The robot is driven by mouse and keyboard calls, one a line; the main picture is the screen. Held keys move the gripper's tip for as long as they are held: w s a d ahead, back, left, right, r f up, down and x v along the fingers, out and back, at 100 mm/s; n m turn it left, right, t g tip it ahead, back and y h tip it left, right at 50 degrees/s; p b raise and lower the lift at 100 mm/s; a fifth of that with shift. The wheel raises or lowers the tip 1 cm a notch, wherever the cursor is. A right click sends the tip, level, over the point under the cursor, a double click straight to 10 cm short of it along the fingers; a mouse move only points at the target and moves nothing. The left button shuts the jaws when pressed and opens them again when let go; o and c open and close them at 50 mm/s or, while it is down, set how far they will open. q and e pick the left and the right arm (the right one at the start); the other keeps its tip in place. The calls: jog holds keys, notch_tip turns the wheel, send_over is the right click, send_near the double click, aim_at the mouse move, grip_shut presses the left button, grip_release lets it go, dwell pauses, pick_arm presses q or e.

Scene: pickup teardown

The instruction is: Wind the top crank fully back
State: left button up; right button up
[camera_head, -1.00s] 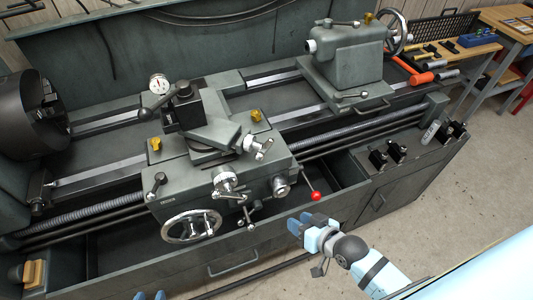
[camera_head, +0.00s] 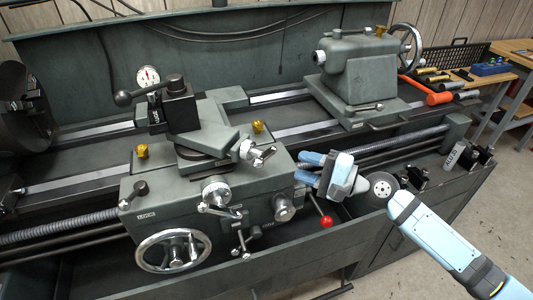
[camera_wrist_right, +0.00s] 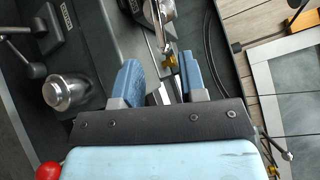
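The top crank (camera_head: 257,153), a small chrome crank with a handle, sits at the right end of the top slide on the lathe carriage. A chrome crank (camera_wrist_right: 166,14) shows at the top of the right wrist view, beyond the fingertips. My right gripper (camera_head: 308,168) is to the right of the top crank, apart from it, with its fingers pointing left toward it. In the right wrist view the blue fingers (camera_wrist_right: 159,77) are apart with nothing gripped between them. My left gripper is out of view.
Below the top crank are another chrome crank (camera_head: 217,193) and a large handwheel (camera_head: 174,251). A red-knobbed lever (camera_head: 326,221) stands below my right gripper. A yellow knob (camera_head: 258,126) is behind the crank. The tailstock (camera_head: 355,68) stands at the back right.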

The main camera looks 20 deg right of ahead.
aim_at(271, 156)
jog(key=p+x, duration=0.1)
jog(key=x, duration=0.9)
jog(key=c, duration=0.7)
